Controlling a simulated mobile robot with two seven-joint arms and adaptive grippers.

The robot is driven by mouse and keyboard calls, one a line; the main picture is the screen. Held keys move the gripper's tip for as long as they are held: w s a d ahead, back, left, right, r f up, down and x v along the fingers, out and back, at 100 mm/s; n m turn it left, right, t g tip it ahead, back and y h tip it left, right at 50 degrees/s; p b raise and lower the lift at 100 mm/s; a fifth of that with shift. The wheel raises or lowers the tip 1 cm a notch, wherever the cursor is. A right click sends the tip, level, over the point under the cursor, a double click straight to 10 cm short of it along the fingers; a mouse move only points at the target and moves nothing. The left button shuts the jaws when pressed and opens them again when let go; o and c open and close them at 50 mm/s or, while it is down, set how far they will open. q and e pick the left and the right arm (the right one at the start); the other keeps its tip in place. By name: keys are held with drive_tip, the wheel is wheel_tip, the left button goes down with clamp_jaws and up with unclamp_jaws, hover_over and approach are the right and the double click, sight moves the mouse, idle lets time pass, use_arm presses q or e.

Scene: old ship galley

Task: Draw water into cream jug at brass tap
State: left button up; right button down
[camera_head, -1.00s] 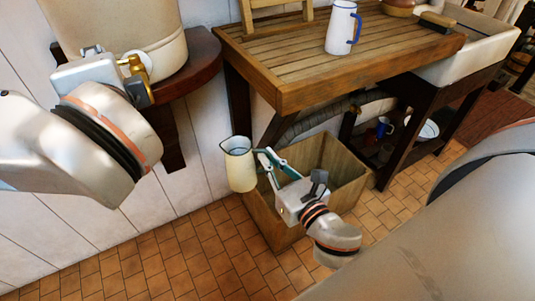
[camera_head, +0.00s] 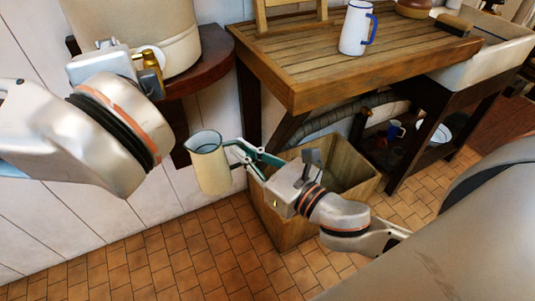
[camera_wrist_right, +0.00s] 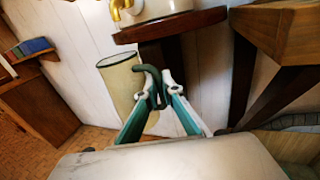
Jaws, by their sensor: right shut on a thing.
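The cream jug (camera_head: 211,172) has a dark rim and hangs in the air, roughly upright, mouth up. My right gripper (camera_head: 243,156) is shut on its handle side; the wrist view shows the fingers (camera_wrist_right: 158,90) at the dark handle of the jug (camera_wrist_right: 121,88). The brass tap (camera_head: 151,70) is on the front of a cream water container (camera_head: 140,30). The jug is below and to the right of the tap, apart from it. My left gripper (camera_head: 103,63) is beside the tap; its fingers are hidden. I cannot tell what is inside the jug.
The container stands on a dark rounded shelf (camera_head: 205,72). A slatted wooden counter (camera_head: 300,62) bears a white jug with a blue handle (camera_head: 356,28). A wooden bin (camera_head: 345,165) stands below, behind my right gripper. Tiled floor (camera_head: 150,265) is open at the front.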

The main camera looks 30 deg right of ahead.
sight(219, 158)
drive_tip(key=a+y, duration=0.1)
drive_tip(key=s+a+r+n+g+y, duration=0.1)
drive_tip(key=s+a+n+y, duration=0.1)
drive_tip(key=a, duration=0.1)
drive_tip(key=shift+s+r, duration=0.1)
drive_tip(key=shift+r, duration=0.3)
drive_tip(key=shift+s+a+n+g+y, duration=0.3)
drive_tip(key=shift+n+g+y, duration=0.1)
drive_tip(key=shift+y, duration=0.2)
drive_tip(key=w, duration=1.5)
